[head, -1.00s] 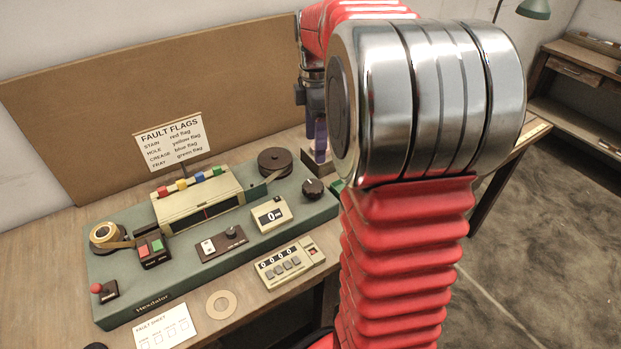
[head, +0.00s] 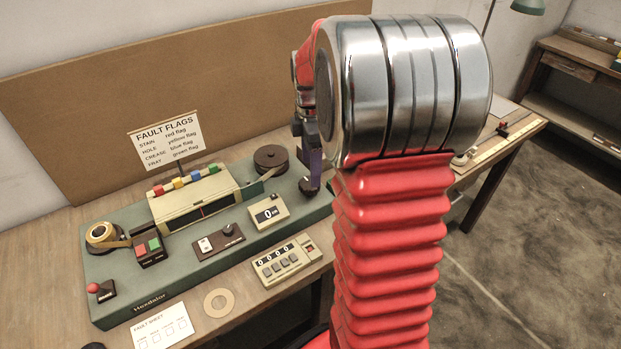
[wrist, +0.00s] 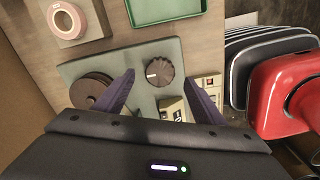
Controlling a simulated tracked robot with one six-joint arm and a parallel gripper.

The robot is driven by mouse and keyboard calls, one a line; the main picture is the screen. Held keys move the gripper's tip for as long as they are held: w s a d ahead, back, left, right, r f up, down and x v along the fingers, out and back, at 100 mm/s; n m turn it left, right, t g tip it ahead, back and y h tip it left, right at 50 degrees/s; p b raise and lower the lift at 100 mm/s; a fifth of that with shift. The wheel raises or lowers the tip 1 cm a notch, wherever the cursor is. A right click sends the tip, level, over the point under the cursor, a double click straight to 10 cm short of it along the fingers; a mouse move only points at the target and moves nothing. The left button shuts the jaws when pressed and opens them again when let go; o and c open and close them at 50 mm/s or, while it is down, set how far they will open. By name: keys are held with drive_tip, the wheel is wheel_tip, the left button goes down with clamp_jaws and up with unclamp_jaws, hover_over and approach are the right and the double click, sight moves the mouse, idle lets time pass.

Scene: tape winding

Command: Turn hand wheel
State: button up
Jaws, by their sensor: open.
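The hand wheel is a dark ribbed knob (wrist: 160,71) with a white mark, on the right end of the green machine base (wrist: 186,56). In the head view the knob (head: 307,186) shows only partly, below my gripper (head: 313,165). In the wrist view my gripper (wrist: 160,90) is open, with its two purple fingers apart. The knob lies between and just beyond the fingertips, and nothing is held. I cannot tell the exact height of the fingers above it.
A dark reel (head: 271,159) stands left of the knob. A small counter (head: 268,212) and a larger one (head: 280,261) stand nearer the front. The wrist view shows a green tray (wrist: 165,10) and a pink tape roll (wrist: 66,20). My arm hides part of the table.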

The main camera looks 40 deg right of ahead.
sight(309, 188)
drive_tip(key=shift+f, duration=2.6)
drive_tip(key=shift+c, duration=0.3)
drive_tip(key=c, duration=0.9)
drive_tip(key=shift+a, duration=0.2)
drive_tip(key=shift+c, duration=0.5)
drive_tip(key=shift+d, duration=0.15)
drive_tip(key=shift+m, duration=0.4)
